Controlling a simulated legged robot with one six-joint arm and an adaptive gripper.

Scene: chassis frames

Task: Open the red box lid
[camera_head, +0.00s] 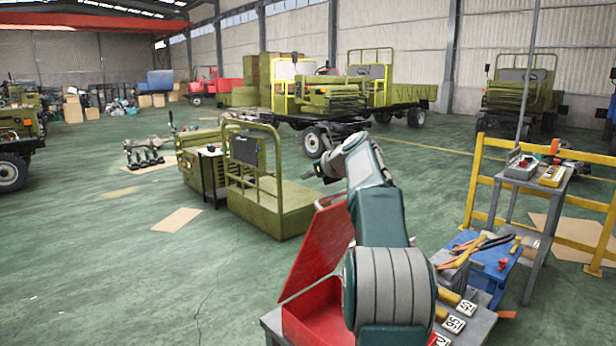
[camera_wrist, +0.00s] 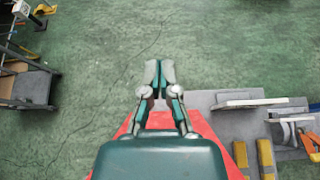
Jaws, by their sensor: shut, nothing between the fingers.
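The red box (camera_head: 312,323) stands on a grey surface at the lower middle of the head view, partly hidden behind my arm. Its red lid (camera_head: 321,243) appears raised and tilted up above the box; my arm hides its right part. My gripper (camera_head: 309,174) is beyond and above the lid's upper edge in the head view, apart from it. In the wrist view, my gripper (camera_wrist: 159,72) has its fingertips together and empty, over green floor. Red surface (camera_wrist: 205,132) shows below the fingers there, mostly covered by my gripper body.
A blue box (camera_head: 490,264) with tools lies right of my arm. A grey stand (camera_head: 541,186) holds small devices beside a yellow rail (camera_head: 487,172). Green floor at left is mostly clear.

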